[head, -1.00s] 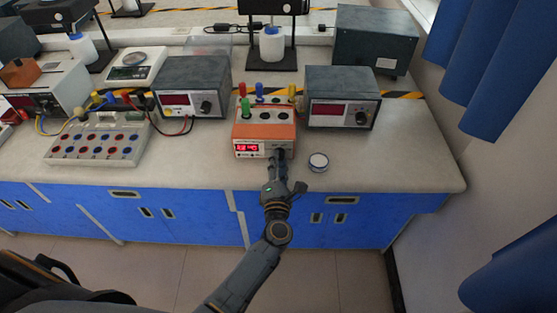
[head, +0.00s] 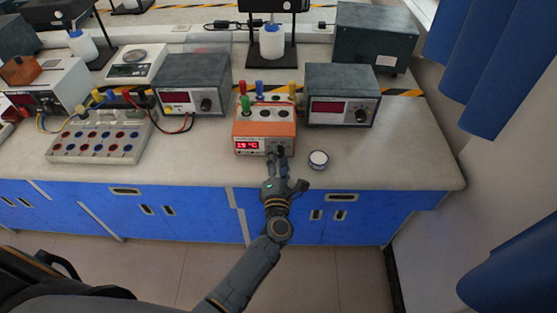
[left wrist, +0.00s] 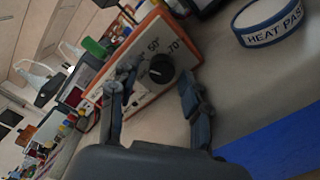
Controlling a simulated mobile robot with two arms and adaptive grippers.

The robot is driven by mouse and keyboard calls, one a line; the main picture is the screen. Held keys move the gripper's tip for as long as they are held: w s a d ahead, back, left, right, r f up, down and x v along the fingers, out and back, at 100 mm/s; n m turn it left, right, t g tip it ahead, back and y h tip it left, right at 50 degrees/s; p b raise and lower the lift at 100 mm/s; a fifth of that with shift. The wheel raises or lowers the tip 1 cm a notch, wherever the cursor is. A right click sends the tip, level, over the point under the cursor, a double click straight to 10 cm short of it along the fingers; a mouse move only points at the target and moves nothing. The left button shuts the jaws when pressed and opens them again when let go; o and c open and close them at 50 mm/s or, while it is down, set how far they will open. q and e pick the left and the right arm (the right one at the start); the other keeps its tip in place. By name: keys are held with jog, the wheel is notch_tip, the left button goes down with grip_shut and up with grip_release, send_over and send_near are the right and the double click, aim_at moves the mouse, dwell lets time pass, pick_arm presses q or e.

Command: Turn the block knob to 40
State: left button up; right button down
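The orange and white block heater (head: 264,134) stands near the bench's front edge. Its red display (head: 247,145) is lit, but I cannot read the digits surely. In the left wrist view its round black knob (left wrist: 161,68) shows on the front panel, with "50°" and "70°" printed near it. My left gripper (head: 277,155) is in front of the panel; in the left wrist view its two fingers (left wrist: 156,84) are spread, one to each side of the knob, with visible gaps. Whether the tips reach the knob's depth is hard to tell. My right gripper is out of view.
A round heat paste tin (head: 318,159) lies on the bench just right of the heater. Grey instrument boxes stand at left (head: 192,84) and right (head: 342,96). Colored plugs stick up from the heater's top. The bench front right of the tin is clear.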

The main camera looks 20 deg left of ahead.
pick_arm(q)
jog(key=shift+s+f, duration=0.1)
jog(key=shift+f, duration=0.15)
jog(key=shift+f+n+b, duration=0.2)
jog(key=shift+n+b, duration=0.35)
jog(key=shift+n, duration=0.05)
jog(key=n+b, duration=0.2)
jog(key=n, duration=0.2)
jog(key=n+b, duration=0.3)
jog(key=shift+d+f+n+b, duration=0.1)
jog(key=shift+f+n+b, duration=0.1)
jog(key=shift+n+b, duration=0.2)
jog(key=s+d+n+b, duration=0.15)
jog(key=s+d, duration=0.25)
jog(key=s, duration=0.9)
jog(key=s+d+f+m+g+h+p, duration=0.1)
jog(key=s+f+m+g+h+p, duration=0.1)
jog(key=f+m, duration=0.9)
jog(key=s+d+f+m+g+h+p, duration=0.1)
jog(key=s+f+m+g+h+p, duration=0.2)
jog(key=f+m, duration=0.8)
jog(key=shift+s+d+f+m+g+h+p, duration=0.35)
jog(key=shift+s+m+h+p, duration=0.95)
jog(key=shift+m+p, duration=0.7)
jog(key=shift+w, duration=0.15)
